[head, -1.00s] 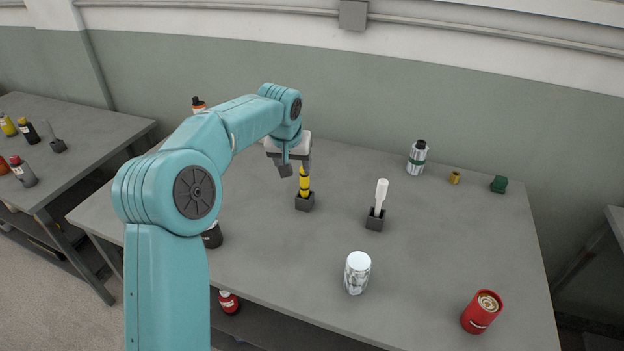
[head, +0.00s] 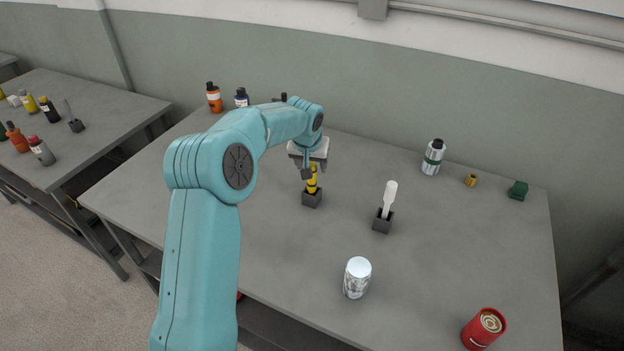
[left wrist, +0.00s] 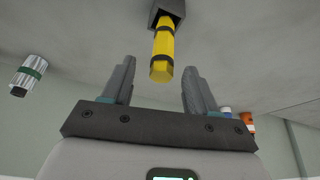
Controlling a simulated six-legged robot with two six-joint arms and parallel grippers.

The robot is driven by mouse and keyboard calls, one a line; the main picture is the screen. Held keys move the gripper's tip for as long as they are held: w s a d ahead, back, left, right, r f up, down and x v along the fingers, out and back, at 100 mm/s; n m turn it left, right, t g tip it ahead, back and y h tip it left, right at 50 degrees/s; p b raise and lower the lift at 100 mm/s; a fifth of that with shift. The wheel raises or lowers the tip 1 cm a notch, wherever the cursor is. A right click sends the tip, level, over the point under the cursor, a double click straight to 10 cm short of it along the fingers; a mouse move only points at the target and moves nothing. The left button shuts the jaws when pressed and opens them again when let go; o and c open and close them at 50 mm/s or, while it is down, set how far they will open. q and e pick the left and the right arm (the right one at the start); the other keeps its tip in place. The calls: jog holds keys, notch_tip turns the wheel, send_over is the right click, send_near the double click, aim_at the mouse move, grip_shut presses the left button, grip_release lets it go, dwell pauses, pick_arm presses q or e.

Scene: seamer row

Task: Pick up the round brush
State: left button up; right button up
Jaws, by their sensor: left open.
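A yellow handle with black bands (head: 312,184) stands upright in a small dark square holder (head: 312,199) on the grey table. It is likely the round brush; its lower end is hidden in the holder. It also shows in the left wrist view (left wrist: 163,50), with its free end toward me. My left gripper (head: 307,172) is open above the holder at the handle's top. In the left wrist view its fingers (left wrist: 159,78) stand either side of the handle's line, with clear gaps and no contact seen. My right gripper is not in view.
A white paddle-like tool (head: 389,196) stands in another dark holder, right of the yellow handle. A silver can (head: 357,278) and a red can (head: 483,329) are nearer the front. Bottles stand at the back, including an orange one (head: 214,98). The table between is clear.

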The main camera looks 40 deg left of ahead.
aim_at(312, 184)
pick_arm(q)
jog(key=shift+w+d+f, duration=0.1)
jog(key=shift+w+f, duration=0.15)
jog(key=shift+f, duration=0.25)
jog(key=x, duration=0.1)
jog(key=p+x, duration=0.1)
jog(key=x, duration=0.1)
jog(key=p+x, duration=0.1)
jog(key=x, duration=0.1)
jog(key=shift+s+a, duration=0.25)
jog(key=shift+a, duration=0.05)
jog(key=shift+w+f, duration=0.1)
jog(key=shift+d, duration=0.1)
jog(key=c, duration=1)
jog(key=shift+c, duration=0.3)
